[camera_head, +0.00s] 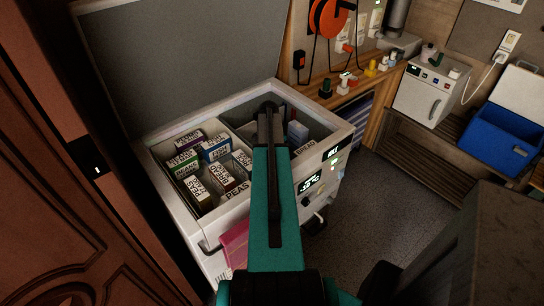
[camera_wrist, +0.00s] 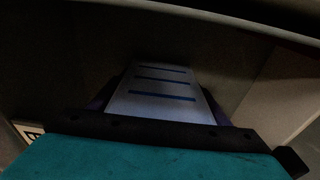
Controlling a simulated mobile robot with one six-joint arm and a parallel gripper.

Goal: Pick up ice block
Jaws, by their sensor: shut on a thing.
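The ice block is a pale block with blue stripes (camera_wrist: 155,92) in the wrist view, held between the dark purple fingers of my gripper (camera_wrist: 162,88). The gripper is shut on it. In the head view a pale blue piece of the block (camera_head: 297,131) shows just right of my arm, inside the right compartment of the open chest freezer (camera_head: 168,230). My arm hides the fingers and part of that compartment in the head view. The block's lower end and whether it touches the compartment floor cannot be told.
Several labelled boxes (camera_head: 216,149) fill the freezer's left compartment. The raised lid (camera_head: 185,50) stands behind. A pink item (camera_head: 235,245) is at the freezer's front. At the right are a small white appliance (camera_head: 427,97) and an open blue cooler (camera_head: 496,137). Floor (camera_head: 385,195) between is clear.

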